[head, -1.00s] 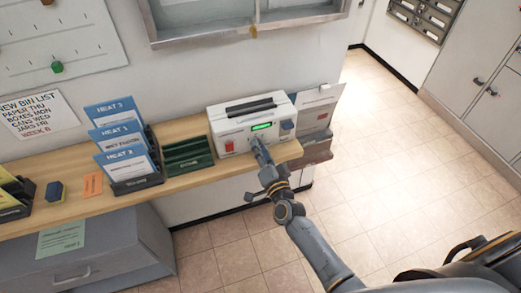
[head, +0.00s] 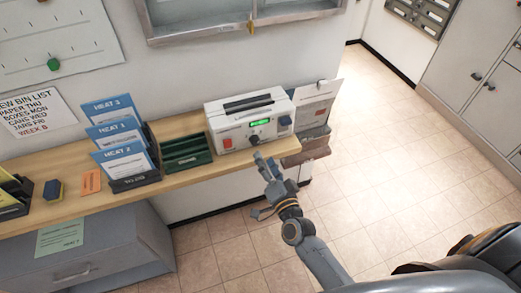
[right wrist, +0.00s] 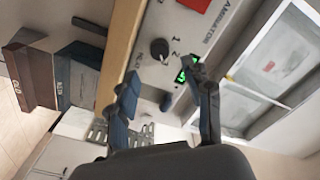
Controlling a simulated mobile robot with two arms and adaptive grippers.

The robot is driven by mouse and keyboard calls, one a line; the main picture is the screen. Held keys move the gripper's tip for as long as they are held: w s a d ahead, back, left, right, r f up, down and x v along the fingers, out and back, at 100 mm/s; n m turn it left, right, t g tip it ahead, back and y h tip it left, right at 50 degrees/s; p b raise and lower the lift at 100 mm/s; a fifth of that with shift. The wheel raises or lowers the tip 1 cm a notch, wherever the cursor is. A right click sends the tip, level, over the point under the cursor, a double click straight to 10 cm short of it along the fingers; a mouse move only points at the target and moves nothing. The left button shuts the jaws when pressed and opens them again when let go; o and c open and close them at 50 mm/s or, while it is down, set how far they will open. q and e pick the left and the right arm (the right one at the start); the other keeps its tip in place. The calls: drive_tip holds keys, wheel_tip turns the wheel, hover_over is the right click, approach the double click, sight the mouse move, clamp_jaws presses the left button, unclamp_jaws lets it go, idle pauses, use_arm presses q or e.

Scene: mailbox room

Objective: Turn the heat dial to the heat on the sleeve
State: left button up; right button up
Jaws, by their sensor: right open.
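The white laminator (head: 238,112) stands on the wooden shelf with a green display (head: 260,123), a red switch (head: 227,143) and a black heat dial (head: 254,139). In the right wrist view the dial (right wrist: 159,48) shows beside printed numbers; its exact setting is unclear. Blue sleeves marked HEAT 3 (head: 108,106), HEAT 1 (head: 115,130) and HEAT 2 (head: 122,155) stand in a dark holder (head: 136,182). My right gripper (head: 266,162) is open and empty, in front of and apart from the dial. Its fingers also show in the right wrist view (right wrist: 165,88). My left gripper is out of view.
An empty green tray (head: 188,163) sits between the sleeve holder and the laminator. A paper pocket (head: 315,115) hangs at the right. The floor in front is clear.

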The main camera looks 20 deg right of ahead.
drive_tip(key=s, duration=0.5)
drive_tip(key=shift+s+d, duration=0.1)
drive_tip(key=shift+s, duration=0.15)
